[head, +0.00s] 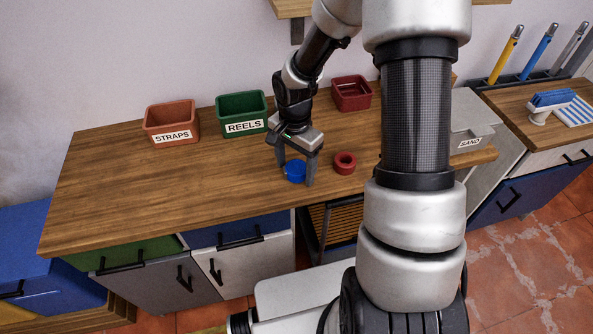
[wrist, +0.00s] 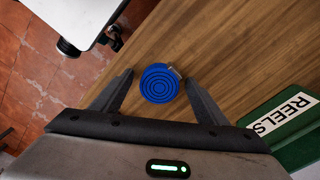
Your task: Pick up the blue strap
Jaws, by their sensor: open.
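The blue strap (head: 295,171) is a small rolled coil on the wooden worktop, near its front edge. In the wrist view the strap (wrist: 159,83) shows concentric rings and a small buckle-like piece at its upper right. My gripper (head: 297,176) points down over it, with one finger on each side of the strap. In the wrist view my gripper (wrist: 158,83) is open, with the strap between its two fingertips and a visible gap on both sides. The gripper is not closed on it.
An orange STRAPS bin (head: 171,123) and a green REELS bin (head: 242,115) stand at the back left. A dark red bin (head: 351,94) stands further right. A red ring-shaped reel (head: 345,163) lies just right of my gripper. The worktop's left part is clear.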

